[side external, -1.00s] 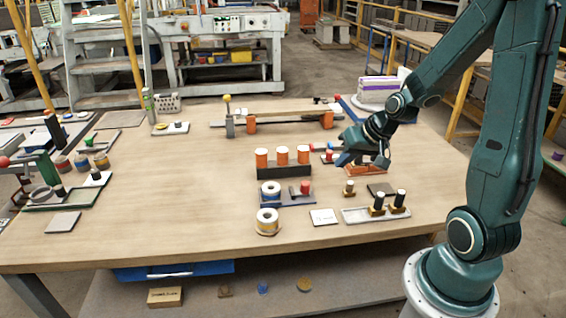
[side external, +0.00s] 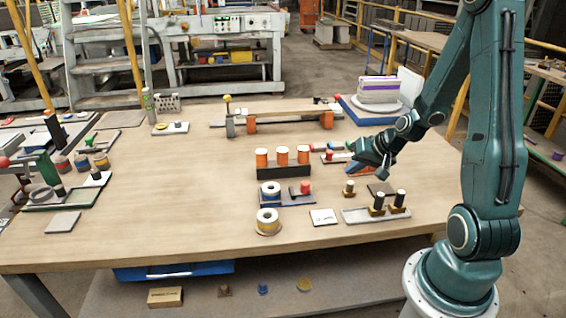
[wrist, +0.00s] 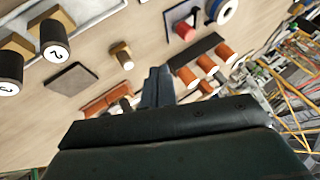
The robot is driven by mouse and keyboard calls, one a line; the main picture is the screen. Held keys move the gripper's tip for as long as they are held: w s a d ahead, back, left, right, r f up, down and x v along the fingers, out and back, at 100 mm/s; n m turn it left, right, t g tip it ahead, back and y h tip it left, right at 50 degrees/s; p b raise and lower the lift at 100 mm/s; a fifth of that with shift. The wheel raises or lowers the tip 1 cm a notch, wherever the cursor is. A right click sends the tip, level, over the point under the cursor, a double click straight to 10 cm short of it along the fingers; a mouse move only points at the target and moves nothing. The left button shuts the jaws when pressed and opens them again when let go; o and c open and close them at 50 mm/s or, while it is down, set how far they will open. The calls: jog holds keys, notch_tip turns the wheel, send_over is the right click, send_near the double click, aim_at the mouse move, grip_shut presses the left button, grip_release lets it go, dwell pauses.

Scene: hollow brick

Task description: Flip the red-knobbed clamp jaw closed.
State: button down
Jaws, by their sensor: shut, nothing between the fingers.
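A red ball (side external: 4,162) sits on a green fixture at the far left. I cannot tell which belongs to the clamp jaw, or the jaw's angle. My gripper (side external: 354,169) is shut and empty, low over the right part of the table; its fingers show in the wrist view (wrist: 157,86).
An orange block (wrist: 105,101) lies close to my fingers. A black holder (side external: 284,171) with orange cylinders stands to the left. Black-topped pegs (side external: 398,198) stand in front on a pale tray. The table's left middle (side external: 180,180) is clear.

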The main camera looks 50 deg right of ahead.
aim_at(305, 185)
jog(key=shift+w+f, duration=0.1)
jog(key=x, duration=1)
jog(key=shift+w+a, duration=0.35)
jog(key=shift+w, duration=0.05)
jog(key=shift+w+a, duration=0.4)
jog(key=shift+w, duration=0.2)
jog(key=shift+w+a, duration=0.4)
jog(key=shift+w, duration=0.2)
jog(key=shift+w+a, duration=1.25)
jog(key=shift+a, duration=0.05)
jog(key=shift+s+d, duration=0.1)
